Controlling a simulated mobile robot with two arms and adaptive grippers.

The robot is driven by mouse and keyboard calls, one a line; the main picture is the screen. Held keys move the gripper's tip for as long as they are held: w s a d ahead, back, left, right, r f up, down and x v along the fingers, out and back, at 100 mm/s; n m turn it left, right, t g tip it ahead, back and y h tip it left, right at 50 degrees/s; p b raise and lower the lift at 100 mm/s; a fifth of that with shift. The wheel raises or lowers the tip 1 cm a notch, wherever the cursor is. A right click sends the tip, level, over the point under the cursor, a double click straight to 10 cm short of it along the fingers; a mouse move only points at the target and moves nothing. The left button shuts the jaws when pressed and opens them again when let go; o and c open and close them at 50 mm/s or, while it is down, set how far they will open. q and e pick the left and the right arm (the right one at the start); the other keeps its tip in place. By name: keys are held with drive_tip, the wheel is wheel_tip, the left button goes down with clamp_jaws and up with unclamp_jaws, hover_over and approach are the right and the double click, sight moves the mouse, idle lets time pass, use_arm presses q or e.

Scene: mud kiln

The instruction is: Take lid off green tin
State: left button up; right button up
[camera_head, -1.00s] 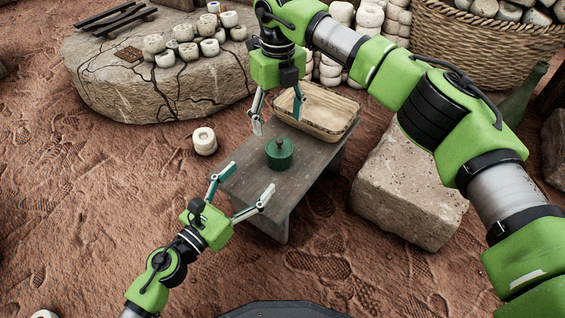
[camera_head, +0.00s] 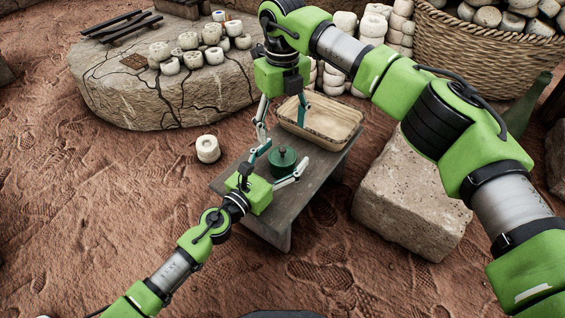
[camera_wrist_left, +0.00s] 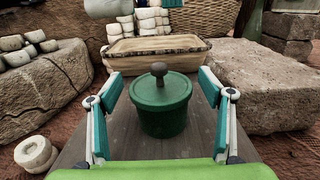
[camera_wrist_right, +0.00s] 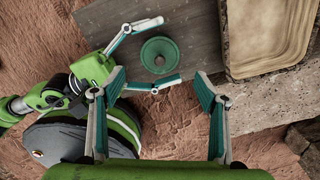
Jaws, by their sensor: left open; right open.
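The green tin (camera_head: 281,180) stands upright on a small grey wooden bench (camera_head: 266,222). Its lid (camera_head: 284,157), with a dark round knob, sits on top; the knob shows clearly in the left wrist view (camera_wrist_left: 159,69). My left gripper (camera_head: 280,163) is open and low over the bench, its fingers spread on either side of the tin. In the left wrist view the tin (camera_wrist_left: 162,122) is between the fingers, with gaps on both sides. My right gripper (camera_head: 282,122) is open and empty above the bench, pointing down. In the right wrist view the tin (camera_wrist_right: 159,55) lies beyond its fingers.
A shallow tan tray (camera_head: 330,126) sits on the bench's far end. A pale stone block (camera_head: 411,190) stands right of the bench. A white clay ring (camera_head: 207,149) lies on the ground at left. A cracked stone slab (camera_head: 165,92) holds several clay pieces.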

sight(285, 150)
use_arm(q)
drive_tip(key=shift+w+d, duration=0.15)
drive_tip(key=c, duration=1.7)
drive_tip(key=shift+c, duration=0.3)
use_arm(e)
drive_tip(key=shift+o, duration=0.8)
drive_tip(key=r+n, duration=0.3)
drive_tip(key=shift+d, duration=0.2)
drive_tip(key=shift+n, duration=0.8)
drive_tip(key=f, duration=1)
drive_tip(key=shift+s+d+f, duration=0.1)
drive_tip(key=shift+s+f, duration=0.1)
drive_tip(key=shift+f, duration=0.2)
drive_tip(key=shift+c, duration=0.3)
